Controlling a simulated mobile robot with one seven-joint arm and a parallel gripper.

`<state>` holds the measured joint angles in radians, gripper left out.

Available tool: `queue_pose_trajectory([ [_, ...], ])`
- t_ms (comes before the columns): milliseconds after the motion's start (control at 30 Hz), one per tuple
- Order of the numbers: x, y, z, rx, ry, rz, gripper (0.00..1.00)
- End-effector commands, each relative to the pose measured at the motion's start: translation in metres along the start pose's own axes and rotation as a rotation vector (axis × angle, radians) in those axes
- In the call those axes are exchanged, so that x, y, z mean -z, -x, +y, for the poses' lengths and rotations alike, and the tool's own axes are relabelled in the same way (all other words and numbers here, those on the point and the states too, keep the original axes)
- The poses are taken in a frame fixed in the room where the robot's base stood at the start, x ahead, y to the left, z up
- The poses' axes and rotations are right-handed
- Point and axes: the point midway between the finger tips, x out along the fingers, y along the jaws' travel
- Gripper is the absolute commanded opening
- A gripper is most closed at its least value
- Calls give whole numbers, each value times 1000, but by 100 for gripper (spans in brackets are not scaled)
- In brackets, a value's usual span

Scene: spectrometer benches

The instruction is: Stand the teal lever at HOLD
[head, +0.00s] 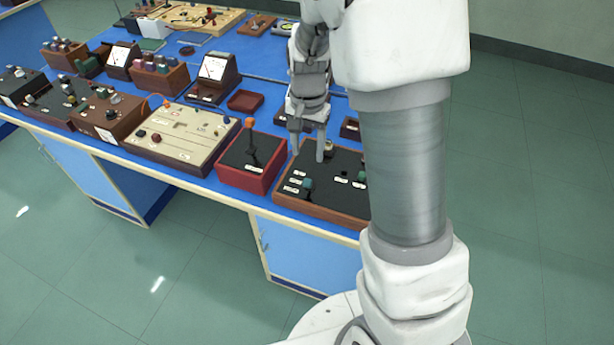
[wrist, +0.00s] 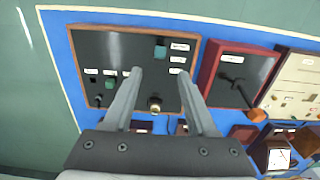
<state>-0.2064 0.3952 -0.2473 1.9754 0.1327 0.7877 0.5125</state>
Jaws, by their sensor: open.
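The teal lever (head: 307,184) stands on a black panel in a wooden frame (head: 325,206) near the bench's front edge. A short column of white labels is beside it, too small to read. In the wrist view the teal lever (wrist: 160,49) shows beyond the fingertips, roughly centred between their lines. The labels (wrist: 179,58) are to its right there. My gripper (head: 308,157) is open and empty over the panel, with its fingers pointing down. In the wrist view the two fingers of my gripper (wrist: 160,73) are wide apart, and neither visibly touches the lever.
A red box with an orange-tipped lever (head: 250,124) stands just left of the panel. A brass knob (wrist: 154,104) and a green knob (wrist: 110,84) are on the same panel. A cream board (head: 181,137) and several instruments fill the bench to the left. My arm hides the panel's right side.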

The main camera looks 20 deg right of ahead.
Motion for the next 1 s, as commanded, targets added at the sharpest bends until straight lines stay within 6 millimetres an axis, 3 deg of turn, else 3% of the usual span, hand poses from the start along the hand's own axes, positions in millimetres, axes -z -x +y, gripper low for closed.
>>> queue_pose_trajectory([
  [200,-1,-51,1,-3,-1,-3,57],
  [500,0,-98,0,0,0,-1,57],
  [933,0,-108,0,1,1,1,57],
  [1000,0,-108,0,1,1,1,47],
])
